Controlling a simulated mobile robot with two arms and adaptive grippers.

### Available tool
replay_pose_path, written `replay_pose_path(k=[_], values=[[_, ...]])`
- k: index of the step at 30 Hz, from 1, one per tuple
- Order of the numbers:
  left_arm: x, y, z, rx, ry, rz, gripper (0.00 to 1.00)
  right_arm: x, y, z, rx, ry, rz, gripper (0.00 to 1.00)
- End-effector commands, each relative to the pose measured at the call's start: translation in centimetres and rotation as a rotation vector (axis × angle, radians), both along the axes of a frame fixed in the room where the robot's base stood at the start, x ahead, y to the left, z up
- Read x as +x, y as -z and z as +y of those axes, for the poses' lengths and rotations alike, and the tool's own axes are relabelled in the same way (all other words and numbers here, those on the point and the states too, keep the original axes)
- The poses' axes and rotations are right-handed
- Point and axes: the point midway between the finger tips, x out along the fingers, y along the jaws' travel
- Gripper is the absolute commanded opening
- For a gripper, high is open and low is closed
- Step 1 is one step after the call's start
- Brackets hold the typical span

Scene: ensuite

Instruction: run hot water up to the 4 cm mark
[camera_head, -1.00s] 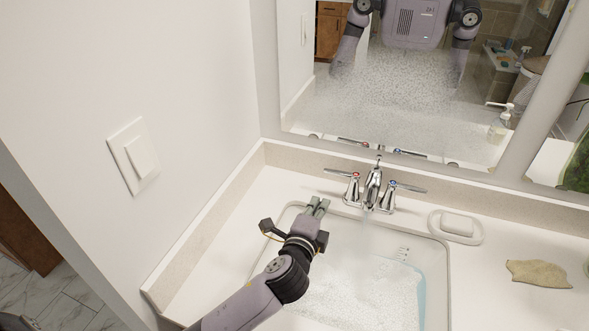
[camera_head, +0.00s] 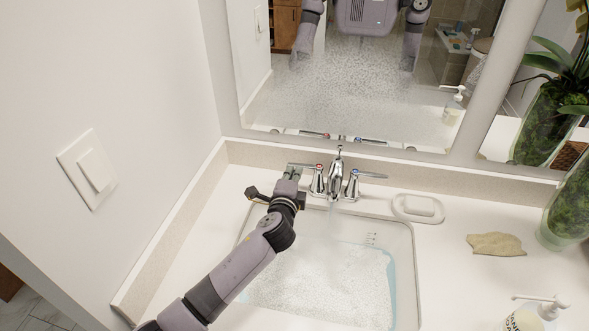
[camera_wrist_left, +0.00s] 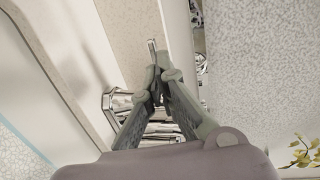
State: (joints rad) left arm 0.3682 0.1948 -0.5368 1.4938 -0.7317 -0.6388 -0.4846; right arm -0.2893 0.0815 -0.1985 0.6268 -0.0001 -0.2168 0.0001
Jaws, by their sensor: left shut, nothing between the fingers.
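The chrome faucet (camera_head: 336,180) stands behind the sink, and a stream of water (camera_head: 333,213) falls from its spout. Its left handle, the hot tap (camera_head: 319,180), has a red mark; its right handle, the cold tap (camera_head: 353,183), has a blue mark. The sink (camera_head: 409,270) holds pale, speckled water (camera_head: 320,280). Small scale marks (camera_head: 371,240) show on its back wall; I cannot read the level. My left gripper (camera_head: 291,173) is shut and empty, at the outer end of the hot lever. In the left wrist view its fingertips (camera_wrist_left: 160,76) meet, partly hiding the chrome. My right gripper is out of view.
A soap dish (camera_head: 418,208) and a tan cloth-like piece (camera_head: 496,244) lie right of the sink. A pump bottle (camera_head: 535,315) and a glass plant vase (camera_head: 569,212) stand farther right. The mirror (camera_head: 350,85) is fogged low down. A wall with a switch (camera_head: 88,170) bounds the left.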

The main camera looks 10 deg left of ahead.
Motion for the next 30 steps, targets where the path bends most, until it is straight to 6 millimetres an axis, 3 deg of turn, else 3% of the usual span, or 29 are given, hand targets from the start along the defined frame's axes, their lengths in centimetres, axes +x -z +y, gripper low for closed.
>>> replay_pose_path(k=[3, 11, 30], values=[[1.1, 0.1, 0.1, 0.001, -0.001, 0.000, 0.00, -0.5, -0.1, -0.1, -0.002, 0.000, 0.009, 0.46], [1.8, 0.3, 0.1, 0.000, 0.000, 0.000, 0.00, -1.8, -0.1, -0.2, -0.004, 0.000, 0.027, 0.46], [3.3, 0.2, 0.5, 0.002, -0.002, -0.004, 0.00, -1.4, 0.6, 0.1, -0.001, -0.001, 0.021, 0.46]])
